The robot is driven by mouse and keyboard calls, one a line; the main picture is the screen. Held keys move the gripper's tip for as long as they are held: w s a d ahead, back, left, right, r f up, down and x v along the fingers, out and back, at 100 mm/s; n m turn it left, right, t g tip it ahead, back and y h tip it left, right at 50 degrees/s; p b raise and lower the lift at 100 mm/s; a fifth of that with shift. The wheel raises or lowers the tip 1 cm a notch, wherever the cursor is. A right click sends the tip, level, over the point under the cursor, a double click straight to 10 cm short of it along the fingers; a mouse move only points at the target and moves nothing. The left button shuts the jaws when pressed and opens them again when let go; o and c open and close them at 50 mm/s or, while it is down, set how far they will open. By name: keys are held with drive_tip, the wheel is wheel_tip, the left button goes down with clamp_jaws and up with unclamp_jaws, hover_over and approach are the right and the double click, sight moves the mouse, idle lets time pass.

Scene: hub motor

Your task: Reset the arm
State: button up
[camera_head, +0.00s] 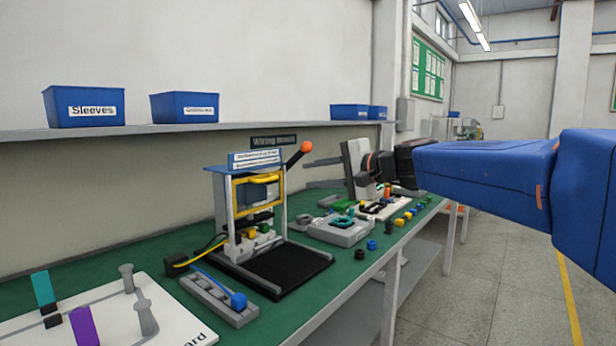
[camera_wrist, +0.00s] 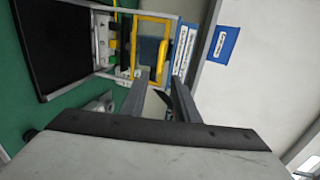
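My gripper (camera_head: 308,174) is held above the green workbench (camera_head: 352,268), its two fingers pointing left and spread apart. In the wrist view my gripper (camera_wrist: 160,78) also shows two separate fingers with nothing held between them. My blue arm reaches in from the right of the head view. The fingers point toward the press-like fixture (camera_head: 232,215), which has a yellow frame, white posts and an orange-knobbed lever. In the wrist view the fixture's yellow frame (camera_wrist: 152,47) lies beyond the fingertips, and I cannot tell the exact gap.
A black mat (camera_head: 285,268) lies before the fixture. A grey strip with a blue knob (camera_head: 220,300) and a white board (camera_head: 105,318) are at the front left. Small coloured parts (camera_head: 408,215) lie under the arm. Blue bins (camera_head: 84,106) stand on the shelf. The floor aisle at right is clear.

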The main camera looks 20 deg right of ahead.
drive_tip(key=shift+s, duration=0.1)
idle(0.3)
drive_tip(key=s+a+f+n+g+h, duration=0.1)
drive_tip(key=s+a+f+n+g, duration=0.2)
drive_tip(key=s+f, duration=0.75)
drive_tip(key=s+d+f+n+g+h, duration=0.2)
drive_tip(key=s+d+f+n+h, duration=0.2)
drive_tip(key=s+f, duration=0.7)
drive_tip(key=s+d+f+n+g+h, duration=0.3)
drive_tip(key=s+d+f+h, duration=0.1)
drive_tip(key=s+f, duration=0.7)
drive_tip(key=shift+d+f+n, duration=0.4)
drive_tip(key=shift+f, duration=0.35)
